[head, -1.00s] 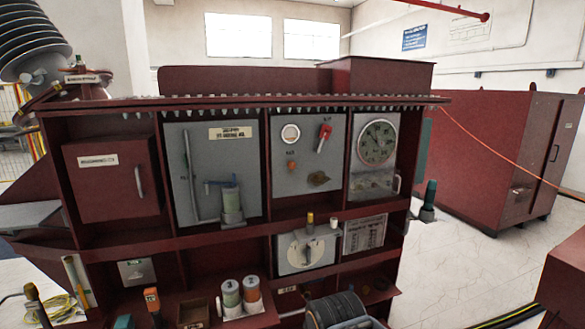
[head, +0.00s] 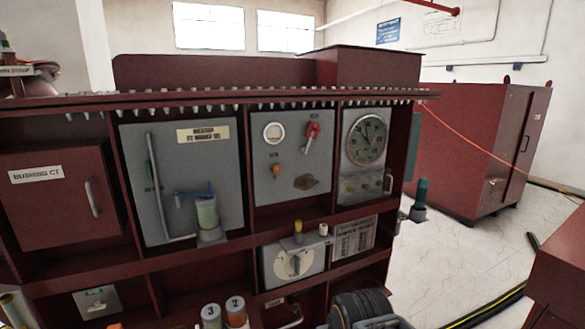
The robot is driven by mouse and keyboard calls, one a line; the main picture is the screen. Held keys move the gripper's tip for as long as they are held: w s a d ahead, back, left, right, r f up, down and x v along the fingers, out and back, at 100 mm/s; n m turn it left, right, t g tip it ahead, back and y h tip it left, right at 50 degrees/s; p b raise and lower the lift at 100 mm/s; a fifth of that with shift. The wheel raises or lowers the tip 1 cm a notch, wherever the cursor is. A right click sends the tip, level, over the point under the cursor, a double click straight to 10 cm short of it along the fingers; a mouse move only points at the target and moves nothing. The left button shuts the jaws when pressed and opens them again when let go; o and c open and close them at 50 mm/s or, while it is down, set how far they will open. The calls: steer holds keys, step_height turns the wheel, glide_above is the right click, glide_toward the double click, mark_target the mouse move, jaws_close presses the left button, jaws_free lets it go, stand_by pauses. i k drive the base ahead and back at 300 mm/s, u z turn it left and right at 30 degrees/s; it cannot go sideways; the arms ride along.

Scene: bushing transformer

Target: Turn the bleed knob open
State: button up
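A grey panel (head: 263,195) in the middle of the red transformer carries a round gauge (head: 273,132), a red lever (head: 313,137), a small orange knob (head: 276,169) and a flat brass-coloured knob (head: 305,182). The labels on this panel are too small to read, so I cannot tell which part is the bleed knob. The brass-coloured knob lies roughly level; the red lever is tilted. My gripper is not in view.
The left panel (head: 160,205) has a pipe and a greenish cup (head: 207,212). A white dial switch (head: 294,262) sits below a red ledge. Numbered jars (head: 235,312) and a dark ribbed reel (head: 360,308) stand at the bottom. Open floor (head: 460,240) lies to the right.

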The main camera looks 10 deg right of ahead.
mark_target(276, 169)
steer(key=u, duration=0.3)
steer(key=i, duration=0.55)
steer(key=u, duration=0.6)
